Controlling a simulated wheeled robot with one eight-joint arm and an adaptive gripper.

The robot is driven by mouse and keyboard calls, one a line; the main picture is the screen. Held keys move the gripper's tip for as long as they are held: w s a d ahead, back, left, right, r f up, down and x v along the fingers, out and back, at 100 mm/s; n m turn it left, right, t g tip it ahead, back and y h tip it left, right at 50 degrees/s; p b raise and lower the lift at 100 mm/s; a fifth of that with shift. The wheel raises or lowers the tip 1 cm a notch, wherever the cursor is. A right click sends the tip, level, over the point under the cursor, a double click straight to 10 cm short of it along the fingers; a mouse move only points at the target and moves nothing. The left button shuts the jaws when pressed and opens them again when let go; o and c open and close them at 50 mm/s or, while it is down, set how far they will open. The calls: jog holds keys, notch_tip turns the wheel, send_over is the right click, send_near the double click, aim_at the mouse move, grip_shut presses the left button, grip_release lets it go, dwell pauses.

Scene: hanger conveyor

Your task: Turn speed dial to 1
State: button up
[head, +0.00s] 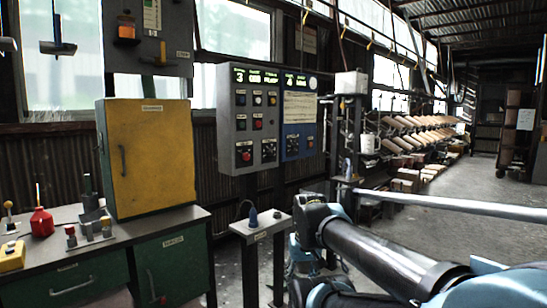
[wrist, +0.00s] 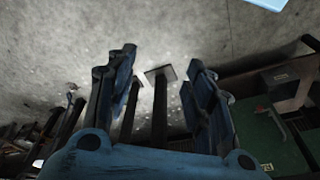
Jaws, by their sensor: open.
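A grey control panel (head: 228,125) stands left of the middle in the head view, with buttons and a lit green display that seems to begin with a 3.
A blue panel (head: 310,147) adjoins the grey one. A small pedestal (head: 268,231) with a blue-grey knob (head: 253,216) stands below the panels. A workbench (head: 150,230) with a yellow cabinet (head: 152,160) is at left. A pale rail (head: 450,206) crosses at right. Open floor lies beyond.

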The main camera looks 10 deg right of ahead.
jog(key=w+a+r+m+t+y, duration=0.2)
jog(key=w+a+r+m+y, duration=0.35)
jog(key=w, duration=0.55)
jog(key=m+t+y, duration=0.4)
jog(key=m+t, duration=0.7)
jog(key=m, duration=1.1)
send_near(272, 153)
jog(key=x, duration=0.8)
jog(key=shift+w+a, duration=0.1)
jog(key=shift+w, duration=0.3)
jog(key=shift+n, duration=0.25)
jog(key=c, duration=1.1)
